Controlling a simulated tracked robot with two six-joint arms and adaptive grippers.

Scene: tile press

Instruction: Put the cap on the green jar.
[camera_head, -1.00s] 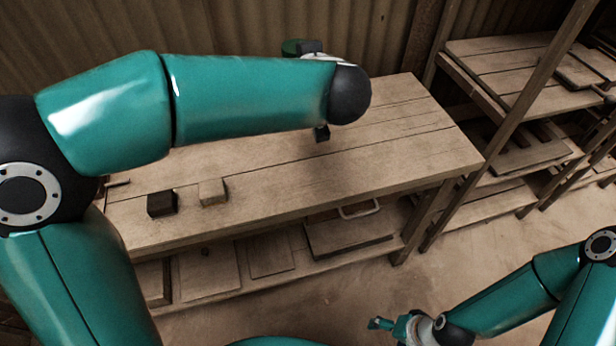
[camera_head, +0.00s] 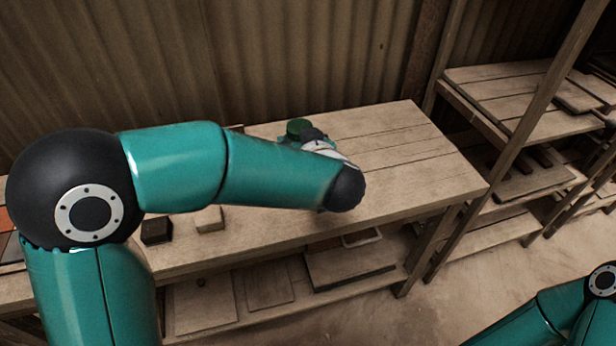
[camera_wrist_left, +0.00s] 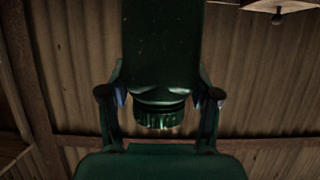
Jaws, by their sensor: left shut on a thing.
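My left gripper (camera_head: 311,138) is over the back part of the table, past the dark end of my left arm. It is shut on the green jar (camera_head: 298,127), whose dark green round end shows beyond the fingers. In the left wrist view the two fingers (camera_wrist_left: 160,97) press on either side of the jar's broad dark body (camera_wrist_left: 160,45). A narrower ribbed part (camera_wrist_left: 160,118) points back towards the palm; I cannot tell whether it is a bare neck or a cap. No separate cap can be made out. My right gripper is out of view.
The table's right part is clear. A corrugated wall (camera_head: 300,60) rises behind. Wooden shelves (camera_head: 500,88) stand at the right.

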